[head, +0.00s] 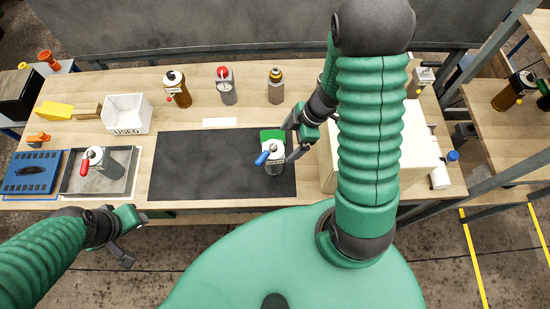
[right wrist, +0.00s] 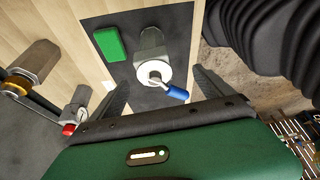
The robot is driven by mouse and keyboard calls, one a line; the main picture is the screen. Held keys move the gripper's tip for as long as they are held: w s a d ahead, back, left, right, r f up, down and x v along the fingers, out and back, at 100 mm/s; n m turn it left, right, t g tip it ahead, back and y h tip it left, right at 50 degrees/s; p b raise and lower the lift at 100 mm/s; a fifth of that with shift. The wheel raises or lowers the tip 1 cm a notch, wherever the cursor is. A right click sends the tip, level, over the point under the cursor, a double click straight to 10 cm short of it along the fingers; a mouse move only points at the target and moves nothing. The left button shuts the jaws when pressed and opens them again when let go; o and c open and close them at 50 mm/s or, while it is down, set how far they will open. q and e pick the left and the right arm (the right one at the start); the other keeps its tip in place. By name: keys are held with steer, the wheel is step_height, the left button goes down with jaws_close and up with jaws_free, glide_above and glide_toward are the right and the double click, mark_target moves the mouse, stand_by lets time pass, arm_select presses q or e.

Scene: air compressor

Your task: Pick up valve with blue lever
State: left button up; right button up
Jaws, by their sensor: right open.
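The valve with the blue lever (head: 273,157) stands on the right part of the black mat (head: 205,165). It has a grey body, a white round top and a blue handle. My right gripper (head: 293,140) is open beside it, at its upper right in the head view. In the right wrist view the valve (right wrist: 152,60) lies ahead between the open fingers (right wrist: 160,98), and they do not appear to touch it. My left gripper (head: 131,236) hangs in front of the table's front edge at the lower left, away from the valve; its jaw state is unclear.
A green block (head: 270,135) lies just behind the valve. Red-lever valves stand in a grey tray (head: 70,188) and at the back (head: 226,86). Bottles (head: 177,90) line the back. A white "USED" bin (head: 127,112) is at left. A pale box (head: 408,150) is right.

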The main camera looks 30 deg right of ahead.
mark_target(277, 146)
steer(key=w+f, duration=0.1)
steer(key=f, duration=0.1)
steer(key=w+a+f, duration=0.1)
steer(key=f, duration=0.1)
steer(key=w+a+f+b, duration=0.1)
steer(key=f, duration=0.1)
steer(key=shift+w+a, duration=0.15)
steer(key=shift+a, duration=0.1)
steer(key=x, duration=0.1)
steer(key=b+x, duration=0.1)
steer(key=shift+a+f, duration=0.25)
steer(key=shift+a, duration=0.1)
steer(key=shift+a+f, duration=0.1)
steer(key=shift+f, duration=0.2)
steer(key=shift+w+d+f, duration=0.1)
steer(key=shift+d, duration=0.25)
steer(key=c, duration=0.4)
steer(key=shift+a, duration=0.2)
steer(key=c, duration=1.4)
jaws_close()
arm_select(q)
steer(key=x, duration=0.3)
steer(key=shift+w+a+f, duration=0.15)
steer(key=shift+w, duration=0.25)
arm_select(e)
steer(key=shift+d, duration=0.1)
